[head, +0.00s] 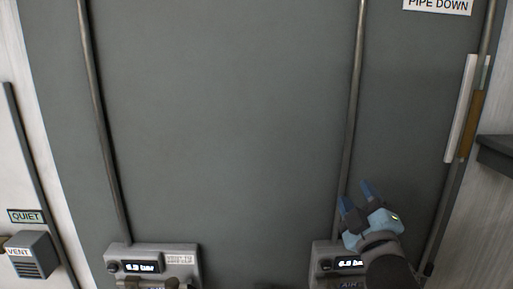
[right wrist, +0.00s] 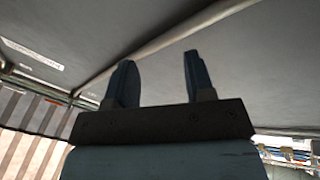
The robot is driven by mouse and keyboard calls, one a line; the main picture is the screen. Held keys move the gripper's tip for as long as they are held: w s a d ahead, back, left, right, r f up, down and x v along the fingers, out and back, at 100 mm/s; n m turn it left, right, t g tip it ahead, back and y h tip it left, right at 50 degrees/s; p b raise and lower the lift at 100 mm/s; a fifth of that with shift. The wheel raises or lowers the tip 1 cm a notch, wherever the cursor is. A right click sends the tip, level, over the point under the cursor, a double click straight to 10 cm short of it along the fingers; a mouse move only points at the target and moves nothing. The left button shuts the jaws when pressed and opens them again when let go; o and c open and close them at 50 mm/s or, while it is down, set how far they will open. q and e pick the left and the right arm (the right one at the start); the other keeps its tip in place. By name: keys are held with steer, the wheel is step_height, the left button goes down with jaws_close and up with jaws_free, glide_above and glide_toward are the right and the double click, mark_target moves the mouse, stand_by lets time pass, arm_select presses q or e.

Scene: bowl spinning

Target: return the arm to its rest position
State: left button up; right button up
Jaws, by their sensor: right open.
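My right gripper (head: 358,198) is at the lower right of the head view, in front of the grey panel (head: 225,120). Its two blue fingers are apart and nothing is between them. In the right wrist view the fingers of my right gripper (right wrist: 157,80) point up, spread and empty. A dark part of my right arm runs off the bottom edge of the head view. My left gripper is not in view. No bowl shows in either view.
A gauge box (head: 152,262) sits at the lower left, and a second gauge box (head: 326,255) is partly hidden behind my right gripper. Pipes run up from both. A vent box (head: 32,254) is at the far left. A dark ledge (head: 496,153) juts in at the right edge.

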steer(key=s+d+f+m+g+h, duration=0.1)
steer(key=s+d+f+m+g, duration=0.2)
steer(key=f, duration=0.4)
steer(key=s+f+m+g+h, duration=0.1)
steer(key=s+f+m+g, duration=0.15)
steer(key=s+f, duration=0.4)
steer(key=s+d+f+m+g, duration=0.15)
steer(key=f+g, duration=0.25)
steer(key=f, duration=0.5)
steer(key=s+d+f+m+g, duration=0.1)
steer(key=s+f+g, duration=0.25)
steer(key=s, duration=0.35)
steer(key=s+f+m+g+y, duration=0.1)
steer(key=s+f+g, duration=0.1)
steer(key=s+f, duration=0.35)
steer(key=s+d+f+m+g, duration=0.1)
steer(key=s+f+g, duration=0.15)
steer(key=s, duration=0.55)
steer(key=w+a+f+t+y+p, duration=0.1)
steer(key=w+a+f+t+p, duration=0.1)
steer(key=f, duration=0.3)
steer(key=w+a+f+n+t+y+p, duration=0.1)
steer(key=w+a+f+t+y, duration=0.1)
steer(key=w+a+f+t, duration=0.2)
steer(key=shift+w+a+f+t+p, duration=0.15)
steer(key=shift+a+f+t+p, duration=0.2)
steer(key=shift+f, duration=0.1)
